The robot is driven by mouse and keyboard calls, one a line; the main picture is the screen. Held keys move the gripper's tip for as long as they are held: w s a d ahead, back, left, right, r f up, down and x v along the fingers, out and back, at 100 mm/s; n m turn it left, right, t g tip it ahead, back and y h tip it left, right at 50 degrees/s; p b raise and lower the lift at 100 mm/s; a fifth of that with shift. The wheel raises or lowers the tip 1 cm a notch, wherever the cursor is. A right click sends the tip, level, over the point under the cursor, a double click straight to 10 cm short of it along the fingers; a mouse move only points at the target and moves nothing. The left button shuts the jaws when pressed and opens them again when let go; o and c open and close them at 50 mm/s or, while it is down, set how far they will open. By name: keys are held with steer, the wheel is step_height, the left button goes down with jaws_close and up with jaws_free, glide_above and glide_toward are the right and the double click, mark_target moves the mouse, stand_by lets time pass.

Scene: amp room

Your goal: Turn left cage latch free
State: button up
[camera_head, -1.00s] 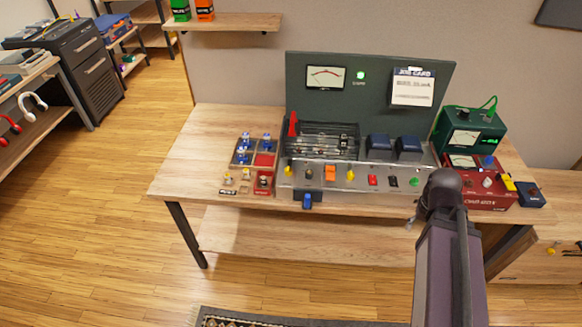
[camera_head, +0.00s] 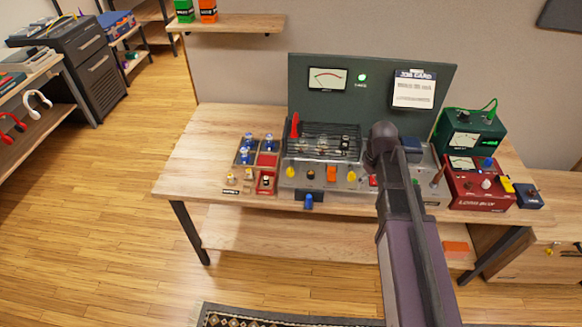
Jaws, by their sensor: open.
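The dark wire cage (camera_head: 323,141) sits at the foot of the green upright panel, on the grey amp chassis (camera_head: 325,180). A red upright lever (camera_head: 294,125) stands at the cage's left edge and looks like the left latch. Small parts show dimly through the cage bars. My arm rises from the bottom of the view, and its dark rounded upper joint is just right of the cage in the picture. My gripper's fingers do not show. The arm covers part of the chassis to the right of the cage.
A blue block (camera_head: 411,149) is partly behind my arm. A red box (camera_head: 478,190) and a green meter box (camera_head: 470,128) stand at the right. The bench's left end (camera_head: 195,165) is clear.

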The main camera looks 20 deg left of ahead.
steer(key=w+a+r+n+p, duration=0.1)
steer(key=w+a+n, duration=0.2)
steer(key=a, duration=0.5)
steer(key=w+a+r+n+p, duration=0.15)
steer(key=a+n, duration=0.25)
steer(key=a, duration=0.4)
steer(key=n, duration=0.5)
glide_above(290, 169)
steer(key=shift+r, duration=0.45)
steer(key=shift+f, duration=0.1)
step_height(290, 169, down, 14)
steer(key=b, duration=1.3)
steer(key=shift+r, duration=0.25)
steer(key=shift+d, duration=0.1)
jaws_close()
